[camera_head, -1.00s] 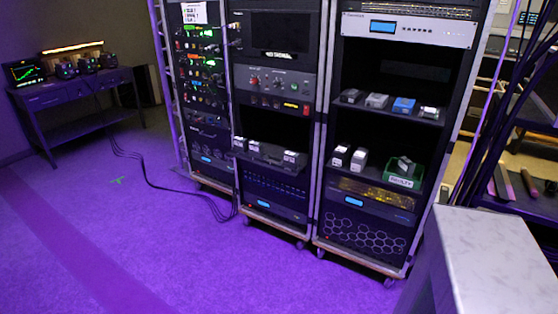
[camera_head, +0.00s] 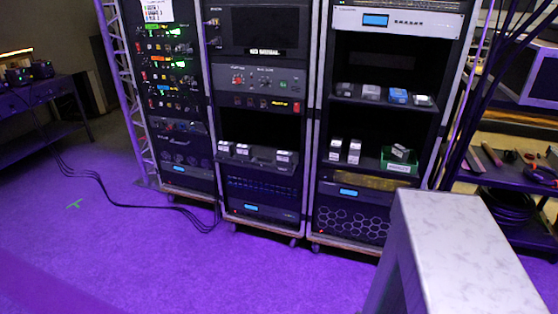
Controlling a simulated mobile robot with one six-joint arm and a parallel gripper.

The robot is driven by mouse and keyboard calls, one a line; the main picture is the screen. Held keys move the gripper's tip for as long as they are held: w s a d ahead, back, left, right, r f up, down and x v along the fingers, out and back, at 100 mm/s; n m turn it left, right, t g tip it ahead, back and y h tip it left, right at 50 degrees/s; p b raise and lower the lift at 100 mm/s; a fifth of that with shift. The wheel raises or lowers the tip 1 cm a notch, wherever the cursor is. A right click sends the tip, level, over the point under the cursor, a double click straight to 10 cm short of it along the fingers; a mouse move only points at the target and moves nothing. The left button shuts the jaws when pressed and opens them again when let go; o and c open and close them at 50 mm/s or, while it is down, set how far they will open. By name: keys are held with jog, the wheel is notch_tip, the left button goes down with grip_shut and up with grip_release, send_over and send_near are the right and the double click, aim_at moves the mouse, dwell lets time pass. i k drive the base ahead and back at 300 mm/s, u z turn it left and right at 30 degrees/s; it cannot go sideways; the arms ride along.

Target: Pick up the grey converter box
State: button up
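Several small boxes sit on rack shelves. On the right rack's upper shelf, two grey boxes (camera_head: 371,92) and (camera_head: 346,89) stand left of a blue box (camera_head: 397,96), with another greyish box (camera_head: 422,100) at the right end. The lower shelf holds two pale-topped boxes (camera_head: 335,149) and (camera_head: 354,151), and a green bin (camera_head: 399,166) with a dark box in it. The middle rack's shelf holds several dark boxes with white labels (camera_head: 284,156). I cannot tell which one is the grey converter box. My gripper is not in view.
Three racks on castors stand across the back. A pale marbled block (camera_head: 465,240) fills the lower right. Black cables (camera_head: 90,175) run along the floor from a side table (camera_head: 40,95) to the racks. The purple floor in front is clear.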

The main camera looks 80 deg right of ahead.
aim_at(284, 159)
jog(key=z, duration=0.45)
jog(key=i, duration=0.6)
jog(key=z, duration=0.7)
jog(key=i, duration=0.45)
jog(key=z, duration=0.3)
